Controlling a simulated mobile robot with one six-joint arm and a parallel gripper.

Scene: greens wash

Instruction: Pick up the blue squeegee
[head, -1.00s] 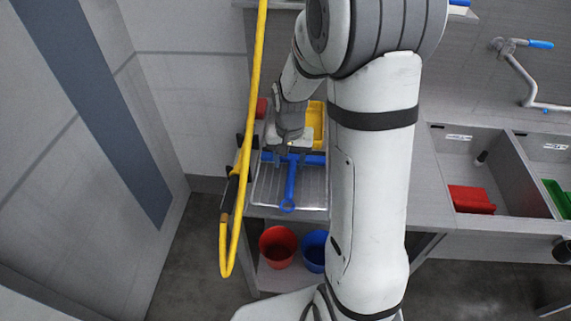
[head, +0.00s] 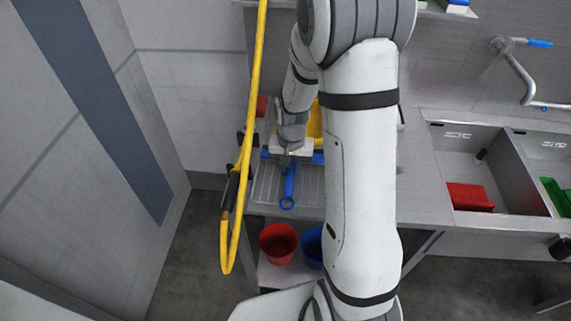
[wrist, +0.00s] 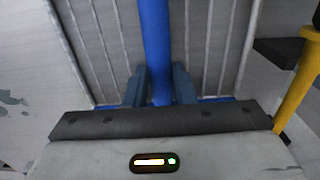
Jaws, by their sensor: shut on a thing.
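The blue squeegee (head: 289,186) lies on a ribbed tray (head: 313,190), its ringed handle end pointing toward me and its crossbar at the far end. My gripper (head: 291,156) is down over the squeegee near where handle and crossbar meet. In the wrist view, the fingers (wrist: 158,90) are shut on the blue handle (wrist: 156,40), one on each side. Bits of the blue crossbar show behind my gripper. I cannot tell whether the squeegee is touching the tray.
A yellow item (head: 314,122) and a red item (head: 262,106) are behind my gripper. A yellow hose (head: 237,215) hangs left of the tray. Red (head: 278,243) and blue (head: 312,248) buckets stand below. Sink basins (head: 465,155) are on the right.

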